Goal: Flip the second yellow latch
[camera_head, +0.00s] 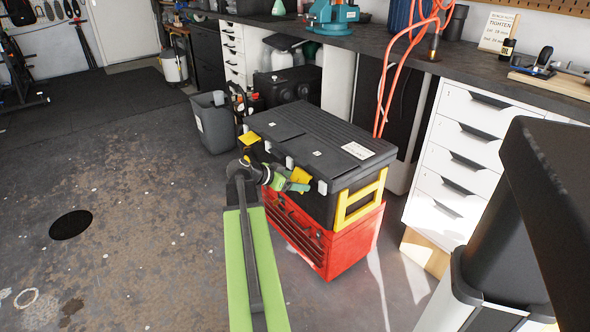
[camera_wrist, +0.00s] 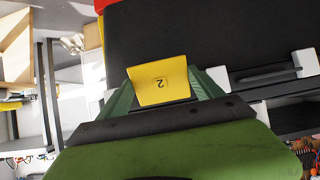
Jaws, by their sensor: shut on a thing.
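A black toolbox (camera_head: 305,135) with yellow latches sits on top of a red tool chest (camera_head: 345,245). One yellow latch (camera_head: 300,177) on its front is at my gripper (camera_head: 288,184). In the wrist view this latch (camera_wrist: 160,86) bears the number 2, upside down, and stands between the green fingers of my gripper (camera_wrist: 163,95). The gripper is shut on it. Another yellow latch (camera_head: 249,138) is at the left end of the toolbox front. The lower edge of the gripped latch is hidden behind the gripper body.
A grey bin (camera_head: 213,122) stands left of the toolbox. White drawers (camera_head: 465,150) under the workbench (camera_head: 400,50) are close on the right. Orange hoses (camera_head: 388,85) hang behind the toolbox. The floor on the left (camera_head: 130,180) is mostly free.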

